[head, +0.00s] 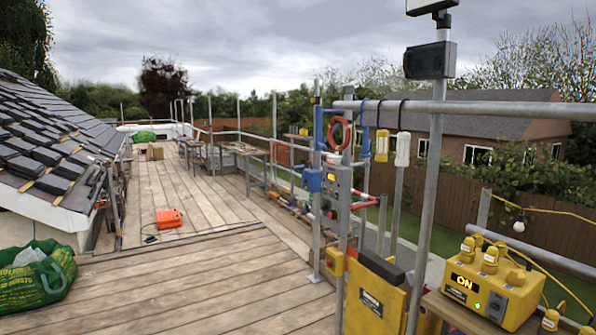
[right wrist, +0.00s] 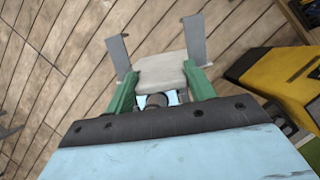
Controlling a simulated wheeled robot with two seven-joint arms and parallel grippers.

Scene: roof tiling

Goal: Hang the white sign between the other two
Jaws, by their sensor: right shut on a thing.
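My right gripper (right wrist: 160,58) shows in the right wrist view, with green fingers and grey tips. It is shut on a pale off-white slab (right wrist: 162,74), seen from its end; whether this is the white sign I cannot tell. The wooden deck is below it. In the head view, a blue piece (head: 365,140), a yellow piece (head: 382,146) and a white piece (head: 402,150) hang side by side below the grey rail (head: 480,109). Dark loops go around the rail above them. Neither gripper shows in the head view. My left gripper is not in view.
A grey upright pole (head: 427,200) stands in front of the rail. A yellow panel (head: 375,300) and a yellow power box (head: 490,285) stand at lower right. An orange case (head: 168,219) and a green bag (head: 38,275) lie on the deck (head: 200,275), which has clear room.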

